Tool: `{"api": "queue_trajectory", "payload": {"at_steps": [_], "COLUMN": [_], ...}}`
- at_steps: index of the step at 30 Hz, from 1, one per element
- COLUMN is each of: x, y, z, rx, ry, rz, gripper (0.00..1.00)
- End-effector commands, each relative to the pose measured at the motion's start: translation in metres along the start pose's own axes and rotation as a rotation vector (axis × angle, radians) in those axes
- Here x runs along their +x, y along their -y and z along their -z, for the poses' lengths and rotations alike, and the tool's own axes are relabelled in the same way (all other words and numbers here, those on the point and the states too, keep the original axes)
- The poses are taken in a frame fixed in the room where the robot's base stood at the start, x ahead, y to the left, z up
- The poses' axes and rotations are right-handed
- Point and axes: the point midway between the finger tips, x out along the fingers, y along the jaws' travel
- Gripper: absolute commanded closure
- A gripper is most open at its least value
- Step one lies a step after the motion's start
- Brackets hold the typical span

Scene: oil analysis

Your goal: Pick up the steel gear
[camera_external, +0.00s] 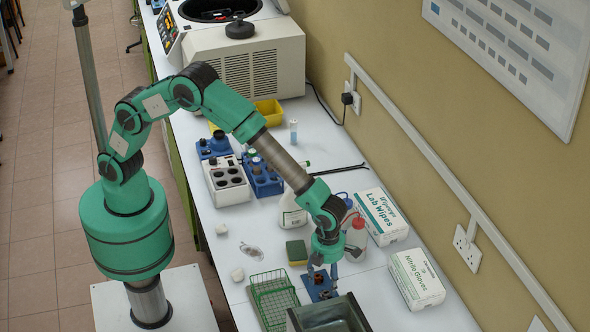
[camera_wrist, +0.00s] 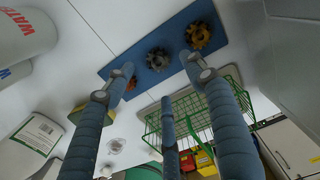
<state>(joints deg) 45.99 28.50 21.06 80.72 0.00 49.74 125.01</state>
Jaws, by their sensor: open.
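A blue plate (camera_wrist: 128,66) bears several gears in the wrist view. The grey steel gear (camera_wrist: 157,59) is in the middle, between a brassy gear (camera_wrist: 198,36) and a small orange gear (camera_wrist: 131,83) partly hidden behind a finger. My gripper (camera_wrist: 155,68) is open and empty, its blue fingertips on either side of the steel gear in the picture. I cannot tell how far above the gear they are. In the external view my gripper (camera_external: 322,276) points down over the blue plate (camera_external: 313,290) and hides much of it.
A green wire basket (camera_external: 272,299) stands close left of the plate, a sponge (camera_external: 297,252) behind it. A dark-rimmed bin (camera_external: 330,314) is in front. Wash bottles (camera_external: 356,236) and a Nitrile Gloves box (camera_external: 416,278) stand to the right.

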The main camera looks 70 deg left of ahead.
Motion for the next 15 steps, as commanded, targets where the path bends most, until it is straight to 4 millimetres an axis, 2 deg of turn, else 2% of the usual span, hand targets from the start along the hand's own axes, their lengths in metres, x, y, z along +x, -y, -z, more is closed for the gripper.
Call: {"api": "queue_trajectory", "payload": {"at_steps": [3,15], "x": [0.0063,0.0085], "y": [-0.0001,-0.0002], "z": [0.0001,0.0001], "rx": [0.0,0.0], "ry": [0.0,0.0], "rz": [0.0,0.0], "gripper": [0.45,0.45]}}
